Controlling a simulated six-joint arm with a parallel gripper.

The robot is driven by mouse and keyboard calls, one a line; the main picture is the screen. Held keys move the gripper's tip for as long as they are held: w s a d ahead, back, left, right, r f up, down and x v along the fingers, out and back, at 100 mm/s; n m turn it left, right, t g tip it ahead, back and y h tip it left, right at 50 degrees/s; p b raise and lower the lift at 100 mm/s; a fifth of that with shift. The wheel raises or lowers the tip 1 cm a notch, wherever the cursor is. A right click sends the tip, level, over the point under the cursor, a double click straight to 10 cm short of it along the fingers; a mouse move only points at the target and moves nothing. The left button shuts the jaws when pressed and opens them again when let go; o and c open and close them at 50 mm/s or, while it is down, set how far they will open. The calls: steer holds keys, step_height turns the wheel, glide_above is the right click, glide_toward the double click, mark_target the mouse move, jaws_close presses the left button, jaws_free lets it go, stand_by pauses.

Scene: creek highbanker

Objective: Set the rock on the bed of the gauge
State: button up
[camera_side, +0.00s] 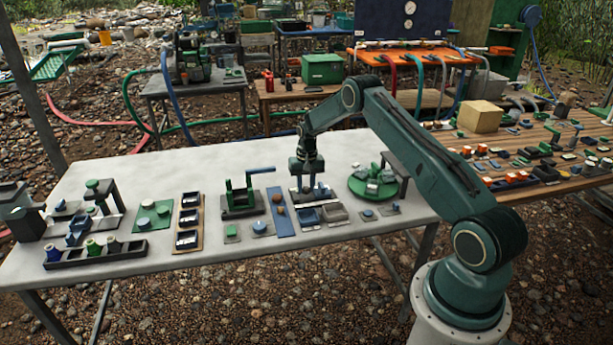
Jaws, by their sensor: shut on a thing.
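My gripper (312,184) points down over the middle of the white table, just above or at a small dark fixture with a pale base (328,195). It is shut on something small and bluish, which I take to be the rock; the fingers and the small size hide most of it. Whether the rock touches the fixture I cannot tell. A green frame with a blue lever (240,198) stands to the left of my gripper. Which of these fixtures is the gauge is not clear from this view.
A round green turntable (373,186) stands to the right. A wooden tray (188,222) and a dark rack (96,254) are further left. The table's back left is clear.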

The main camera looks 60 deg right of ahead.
steer(key=shift+f, duration=0.65)
stand_by(1.1)
steer(key=o, duration=1)
steer(key=shift+o, duration=0.2)
steer(key=shift+w+r, duration=0.1)
steer(key=shift+r, duration=3.65)
